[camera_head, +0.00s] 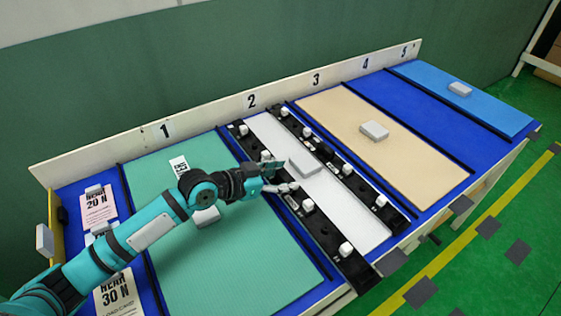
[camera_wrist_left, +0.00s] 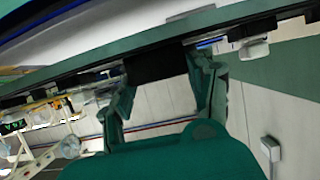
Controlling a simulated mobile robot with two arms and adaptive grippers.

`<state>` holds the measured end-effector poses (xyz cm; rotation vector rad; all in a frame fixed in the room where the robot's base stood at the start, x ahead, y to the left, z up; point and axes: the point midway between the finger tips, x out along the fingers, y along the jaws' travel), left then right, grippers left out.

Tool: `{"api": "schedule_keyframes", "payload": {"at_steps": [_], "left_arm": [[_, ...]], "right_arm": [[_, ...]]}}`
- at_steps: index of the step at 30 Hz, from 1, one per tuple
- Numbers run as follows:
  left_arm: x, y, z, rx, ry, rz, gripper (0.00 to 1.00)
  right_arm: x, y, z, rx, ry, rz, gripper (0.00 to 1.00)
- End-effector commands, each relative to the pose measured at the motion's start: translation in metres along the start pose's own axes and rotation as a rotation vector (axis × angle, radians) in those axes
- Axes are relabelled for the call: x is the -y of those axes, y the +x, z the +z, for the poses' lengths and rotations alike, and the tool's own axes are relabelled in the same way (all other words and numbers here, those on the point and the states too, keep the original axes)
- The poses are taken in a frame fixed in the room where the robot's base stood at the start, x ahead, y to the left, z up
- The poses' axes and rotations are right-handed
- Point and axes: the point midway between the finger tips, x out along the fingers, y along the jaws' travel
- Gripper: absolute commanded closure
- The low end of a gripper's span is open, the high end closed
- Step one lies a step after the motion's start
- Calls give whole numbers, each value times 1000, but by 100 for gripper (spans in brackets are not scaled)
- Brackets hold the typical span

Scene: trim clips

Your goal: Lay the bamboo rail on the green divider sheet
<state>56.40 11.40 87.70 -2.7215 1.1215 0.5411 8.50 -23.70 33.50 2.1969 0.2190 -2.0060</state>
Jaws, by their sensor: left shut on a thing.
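The green sheet (camera_head: 235,262) lies flat in the bay marked 1. My left gripper (camera_head: 283,178) is over the black strip (camera_head: 322,232) between the green and white sheets. It is shut on a dark block (camera_wrist_left: 156,66), seen between its fingers in the left wrist view. I cannot tell whether this block is part of a longer strip. No clearly bamboo-coloured rail can be made out. My left forearm hides part of the green sheet. My right gripper is not in view.
The white sheet (camera_head: 345,210) lies between black strips carrying several white clips. A grey block (camera_head: 305,164) sits on it, and another (camera_head: 374,130) on the beige sheet (camera_head: 420,160). A low white back board (camera_head: 200,121) runs behind the bays. Load cards (camera_head: 98,205) lie at left.

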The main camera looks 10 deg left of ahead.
Motion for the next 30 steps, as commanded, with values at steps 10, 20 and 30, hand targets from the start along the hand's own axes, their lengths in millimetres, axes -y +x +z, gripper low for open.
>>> {"api": "schedule_keyframes", "payload": {"at_steps": [10,20,30], "left_arm": [[-66,-36,7,-3,-1,1,96],[-78,-43,8,-3,0,-1,96],[-91,-42,6,-6,-16,-16,96]], "right_arm": [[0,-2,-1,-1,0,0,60],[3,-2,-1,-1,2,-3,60],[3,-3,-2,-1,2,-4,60]]}}
